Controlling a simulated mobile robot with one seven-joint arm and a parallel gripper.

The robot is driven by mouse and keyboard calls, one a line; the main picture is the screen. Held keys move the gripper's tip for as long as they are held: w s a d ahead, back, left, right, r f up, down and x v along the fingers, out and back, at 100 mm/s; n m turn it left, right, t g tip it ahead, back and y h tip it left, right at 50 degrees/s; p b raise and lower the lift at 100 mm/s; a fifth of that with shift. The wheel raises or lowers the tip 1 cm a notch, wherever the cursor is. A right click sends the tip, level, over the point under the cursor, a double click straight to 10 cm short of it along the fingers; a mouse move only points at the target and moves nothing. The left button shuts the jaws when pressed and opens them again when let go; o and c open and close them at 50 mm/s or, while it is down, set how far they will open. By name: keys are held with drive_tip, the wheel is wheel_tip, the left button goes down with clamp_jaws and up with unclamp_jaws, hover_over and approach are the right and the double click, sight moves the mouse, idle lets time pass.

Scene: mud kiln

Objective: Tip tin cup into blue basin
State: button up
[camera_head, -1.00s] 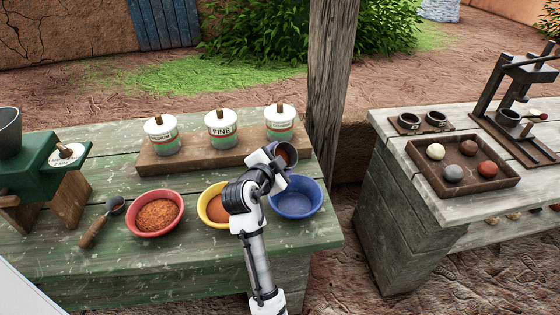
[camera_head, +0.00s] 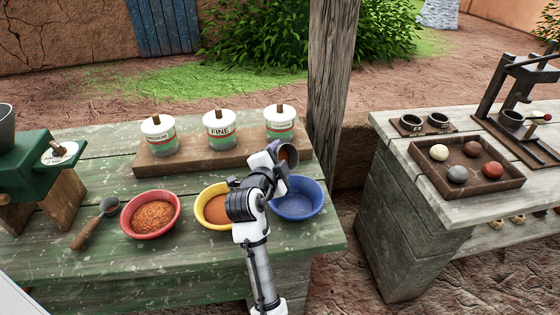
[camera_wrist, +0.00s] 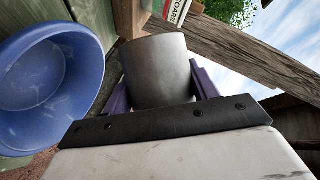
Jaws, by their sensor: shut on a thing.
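My gripper (camera_head: 277,157) is shut on the tin cup (camera_head: 291,156), a small grey metal cup. In the wrist view the cup (camera_wrist: 157,72) sits between the purple fingers. The blue basin stands on the green table, and the inside that I can see looks bare. It also shows at the left of the wrist view (camera_wrist: 38,75).
A yellow bowl (camera_head: 207,212) of orange powder stands left of the basin, partly behind my arm. A red bowl (camera_head: 127,222) and a scoop (camera_head: 84,235) lie further left. Lidded jars stand on a wooden board (camera_head: 187,164) behind. A wooden post (camera_head: 333,80) rises behind the basin.

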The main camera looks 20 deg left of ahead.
drive_tip(key=shift+d+f+m+t+y+b, duration=0.2)
drive_tip(key=shift+m+b, duration=0.4)
drive_tip(key=shift+b, duration=0.7)
drive_tip(key=shift+f+m+t+y+b, duration=0.1)
drive_tip(key=shift+f+m+t+b, duration=0.15)
drive_tip(key=shift+m+b, duration=0.7)
drive_tip(key=shift+s+d+f+m+t+y+b, duration=0.1)
drive_tip(key=shift+d+f+m+t+b, duration=0.3)
drive_tip(key=shift+b, duration=1.3)
drive_tip(key=shift+a+r+m+t+y+b, duration=0.15)
drive_tip(key=shift+m+b, duration=0.5)
drive_tip(key=shift+b, duration=1)
drive_tip(key=shift+s+d+f+m+t+y+b, duration=0.1)
drive_tip(key=shift+d+f+m+t+b, duration=0.3)
drive_tip(key=shift+b, duration=1.3)
drive_tip(key=shift+d+r+m+b, duration=0.1)
drive_tip(key=shift+r+m+b, duration=0.2)
drive_tip(key=shift+m+b, duration=0.65)
drive_tip(key=shift+r, duration=0.2)
drive_tip(key=shift+r+p, duration=0.35)
drive_tip(key=shift+r, duration=0.3)
